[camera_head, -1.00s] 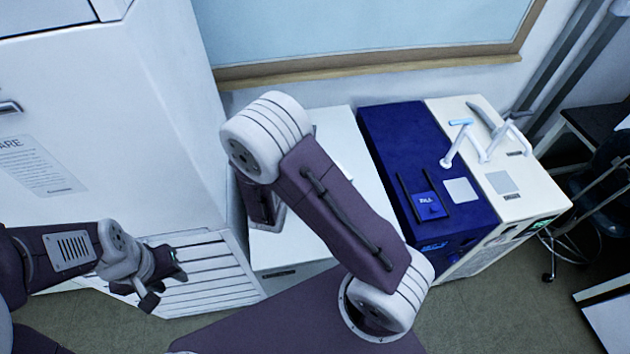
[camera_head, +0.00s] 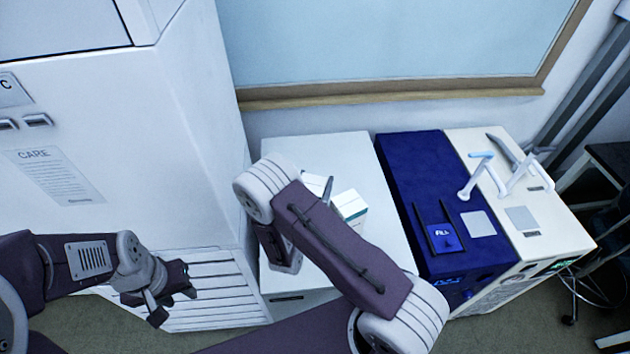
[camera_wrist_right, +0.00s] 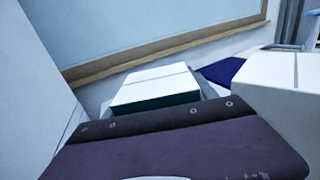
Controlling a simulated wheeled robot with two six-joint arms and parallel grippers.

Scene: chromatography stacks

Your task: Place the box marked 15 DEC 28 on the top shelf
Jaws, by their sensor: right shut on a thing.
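A white box with a dark teal edge (camera_wrist_right: 152,88) sits in my right gripper (camera_wrist_right: 158,104) in the right wrist view; its date marking cannot be read. Part of a white box (camera_head: 317,186), seemingly the same one, shows behind my right arm in the head view, where that gripper is hidden. A second white box with a teal edge (camera_head: 350,206) is beside it over the white cabinet top. A near white box (camera_wrist_right: 275,84) fills the right of the wrist view. My left gripper (camera_head: 170,296) is empty, its fingers apart, by the tall white unit. I cannot make out the top shelf.
The white cabinet (camera_head: 310,150) has bare top at its back. A blue instrument (camera_head: 415,165) and a cream one (camera_head: 550,205) with raised white arms stand to its right. The tall white unit (camera_head: 190,120) walls the left; a window ledge (camera_head: 390,95) runs behind.

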